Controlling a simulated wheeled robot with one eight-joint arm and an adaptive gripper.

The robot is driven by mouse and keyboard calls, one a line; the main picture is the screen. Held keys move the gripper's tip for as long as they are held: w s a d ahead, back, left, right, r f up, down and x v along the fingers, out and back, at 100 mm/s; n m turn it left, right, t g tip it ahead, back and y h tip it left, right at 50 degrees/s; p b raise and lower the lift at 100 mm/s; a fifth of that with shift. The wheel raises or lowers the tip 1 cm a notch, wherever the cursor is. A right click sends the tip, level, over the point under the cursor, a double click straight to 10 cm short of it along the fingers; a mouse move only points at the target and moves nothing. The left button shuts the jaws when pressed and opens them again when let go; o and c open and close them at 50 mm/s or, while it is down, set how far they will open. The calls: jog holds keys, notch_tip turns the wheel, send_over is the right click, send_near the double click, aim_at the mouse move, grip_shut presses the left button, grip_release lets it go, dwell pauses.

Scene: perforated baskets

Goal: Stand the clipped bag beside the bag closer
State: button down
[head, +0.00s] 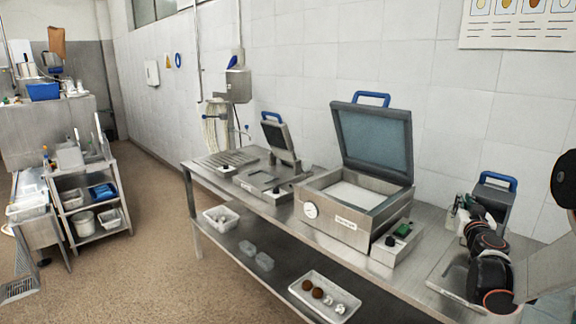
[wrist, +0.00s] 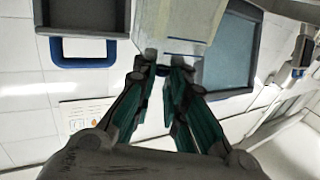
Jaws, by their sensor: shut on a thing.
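A pale, partly see-through bag (wrist: 180,22) is at the top middle of the wrist view, at my fingertips. My gripper (wrist: 163,70) is shut on the end of it, with teal pads on dark fingers. The bag's far end is cut off by the picture edge. In the head view my gripper (head: 460,212) is small, low over the right part of the steel table, and the bag cannot be made out there. Beside it stands a dark machine with a blue handle (head: 496,196), partly hidden by my arm. I cannot tell for certain which machine is the bag closer.
A large machine with a raised lid (head: 373,142) stands mid-table, with a smaller one (head: 283,140) farther left. The steel table (head: 430,245) has a narrow bare strip between the large machine and my gripper. A white tray (head: 307,284) with small items sits on the lower shelf.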

jog(key=a+f+n+y, duration=0.2)
jog(key=a+f+y, duration=0.1)
jog(key=a, duration=1.5)
jog(key=a+f+n+t+y, duration=0.1)
jog(key=a+f+n+y, duration=0.1)
jog(key=a, duration=1.6)
jog(key=shift+w+a+f+n+y, duration=0.15)
jog(key=shift+a+f+n+y, duration=0.15)
jog(key=shift+f+y, duration=0.5)
